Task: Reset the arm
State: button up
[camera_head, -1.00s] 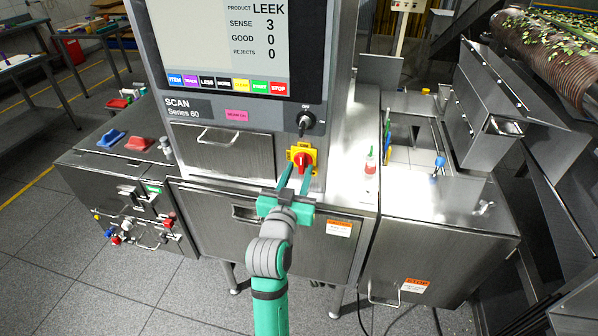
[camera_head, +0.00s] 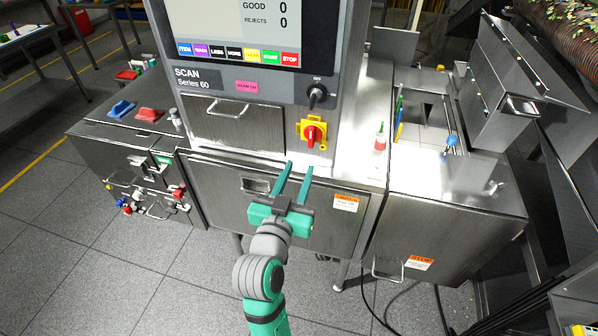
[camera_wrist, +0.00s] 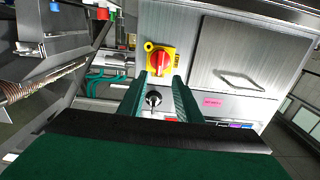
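My green gripper (camera_head: 298,167) is open and empty, its two fingers apart and pointing at the scan machine's front. In the head view the fingertips show just below the red rotary switch (camera_head: 314,132) on its yellow plate, apart from it. The wrist view is upside down. There the fingers (camera_wrist: 160,76) reach toward the same red switch (camera_wrist: 160,60), with the black key knob (camera_wrist: 153,99) showing between them. My arm extends up from the bottom of the head view.
The scan machine (camera_head: 243,148) has a screen, coloured buttons and a black knob (camera_head: 317,95). A steel cabinet (camera_head: 440,225) stands at right, a lower one with blue and red items (camera_head: 122,109) at left. Grey tiled floor (camera_head: 80,265) is open at lower left.

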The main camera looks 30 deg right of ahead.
jog(key=s+a+f+n+t+y, duration=0.2)
jog(key=s+a+f+n+y, duration=0.3)
jog(key=a+f, duration=0.35)
jog(key=s+a+f+n+t+y, duration=0.2)
jog(key=s+a+f+n+y, duration=0.25)
jog(key=a+f, duration=0.45)
jog(key=s+a+f+y, duration=0.2)
jog(key=s+a, duration=0.3)
jog(key=s, duration=0.5)
jog(key=s+a+f+y, duration=0.2)
jog(key=s+a, duration=0.4)
jog(key=s, duration=0.4)
jog(key=shift+s+f, duration=0.3)
jog(key=shift+f, duration=0.05)
jog(key=shift+n, duration=0.25)
